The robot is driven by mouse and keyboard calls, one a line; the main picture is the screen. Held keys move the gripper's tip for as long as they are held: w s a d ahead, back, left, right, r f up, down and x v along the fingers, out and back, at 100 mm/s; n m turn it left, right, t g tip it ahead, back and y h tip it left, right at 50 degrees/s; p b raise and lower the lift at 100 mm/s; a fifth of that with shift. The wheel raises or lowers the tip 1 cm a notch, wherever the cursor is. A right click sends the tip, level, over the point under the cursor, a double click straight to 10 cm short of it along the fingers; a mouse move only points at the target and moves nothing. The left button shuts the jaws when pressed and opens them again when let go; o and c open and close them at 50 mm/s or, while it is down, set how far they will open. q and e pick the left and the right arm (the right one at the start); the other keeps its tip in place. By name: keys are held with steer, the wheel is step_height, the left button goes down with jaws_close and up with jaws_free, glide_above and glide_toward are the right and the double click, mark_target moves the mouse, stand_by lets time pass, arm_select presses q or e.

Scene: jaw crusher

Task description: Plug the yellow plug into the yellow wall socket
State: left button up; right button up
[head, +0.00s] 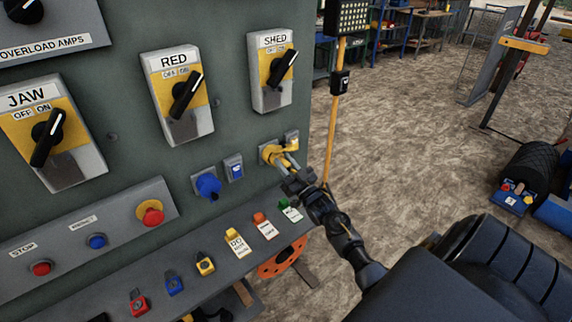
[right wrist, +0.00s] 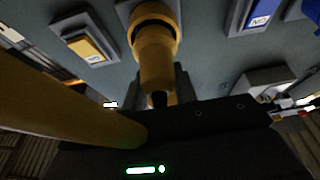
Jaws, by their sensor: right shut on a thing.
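The yellow wall socket (head: 268,152) is on the green panel, below the SHED switch. My right gripper (head: 287,172) is just in front of it, shut on the yellow plug, which is largely hidden by the fingers in the head view. In the right wrist view the yellow plug (right wrist: 157,68) lines up with the yellow socket's round mouth (right wrist: 154,17) and its front end meets it. I cannot tell how deep it sits. A thick yellow cable (right wrist: 70,112) crosses the lower left of that view. My left gripper is not in view.
A blue socket (head: 207,186) and its blue switch (head: 234,168) are left of the yellow socket. A yellow switch (right wrist: 86,42) is beside it. Below, a sloped ledge (head: 205,290) carries several coloured tags. An orange reel (head: 283,259) is under the ledge.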

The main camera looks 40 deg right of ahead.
steer(key=shift+w+b, duration=0.35)
steer(key=shift+w, duration=0.25)
steer(key=o, duration=1.1)
steer(key=shift+s, duration=0.15)
steer(key=shift+s+p, duration=1)
steer(key=shift+s, duration=0.55)
steer(key=s+p, duration=0.2)
steer(key=s, duration=0.3)
steer(key=shift+s+a, duration=0.1)
steer(key=shift+s, duration=0.25)
